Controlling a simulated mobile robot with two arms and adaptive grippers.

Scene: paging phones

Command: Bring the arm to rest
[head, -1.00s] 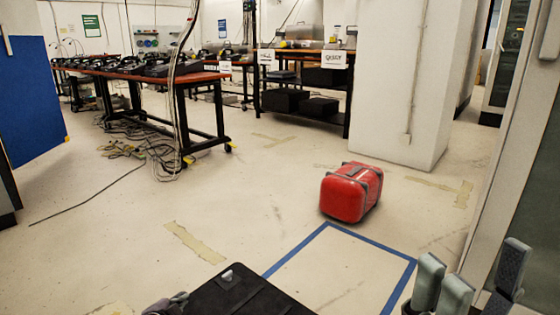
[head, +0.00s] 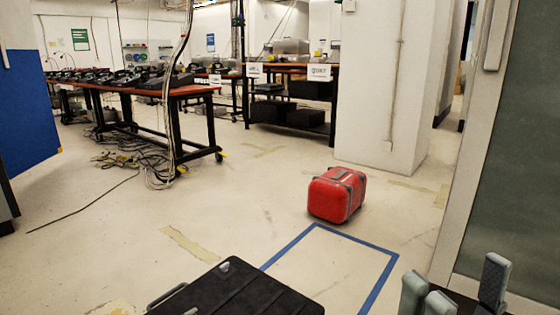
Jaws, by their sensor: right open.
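My right gripper (head: 455,284) is at the bottom right corner of the head view. Its grey fingers point up and stand apart, with nothing between them. The rest of that arm is below the picture edge. My left gripper is not in view. A black case (head: 235,292) with a grey handle (head: 167,296) shows at the bottom middle, partly cut off, left of my right gripper and apart from it.
A red case (head: 332,198) stands on the floor ahead, just beyond a blue taped outline (head: 382,279). A white pillar (head: 380,90) is behind it. A door frame (head: 468,150) rises at right. Cables (head: 130,155) lie under the phone table (head: 190,91).

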